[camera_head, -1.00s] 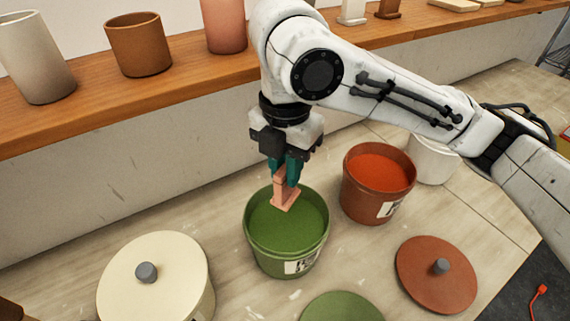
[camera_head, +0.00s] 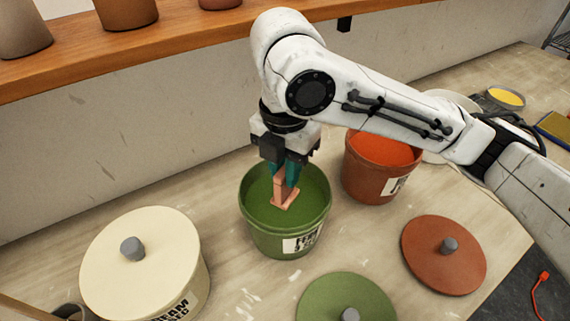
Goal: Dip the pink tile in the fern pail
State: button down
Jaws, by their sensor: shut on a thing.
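The pink tile (camera_head: 284,193) is a small salmon-pink piece with a flat, wider foot at its lower end. My gripper (camera_head: 283,178) is shut on its upper part with teal fingers and points down. The fern pail (camera_head: 286,242) is a green, open bucket of green glaze (camera_head: 258,196) with a white label on its front. The tile hangs inside the pail's mouth, over the glaze. Its foot shows whole, and I cannot tell whether it touches the surface.
A red-brown pail (camera_head: 360,178) of orange-red glaze stands just right and behind. A lidded cream pail (camera_head: 190,290) stands front left. A green lid (camera_head: 325,300) and a red-brown lid (camera_head: 445,275) lie on the table. A wooden shelf (camera_head: 190,38) with pots runs behind.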

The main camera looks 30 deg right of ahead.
aim_at(285, 189)
dwell(0.3)
notch_tip(285, 189, down, 6)
jog(key=b, duration=0.4)
jog(key=shift+r, duration=0.25)
jog(key=shift+r, duration=0.1)
dwell(1.9)
notch_tip(285, 189, up, 6)
jog(key=p, duration=0.6)
jog(key=shift+r, duration=0.1)
dwell(0.8)
notch_tip(285, 189, up, 5)
jog(key=p, duration=0.5)
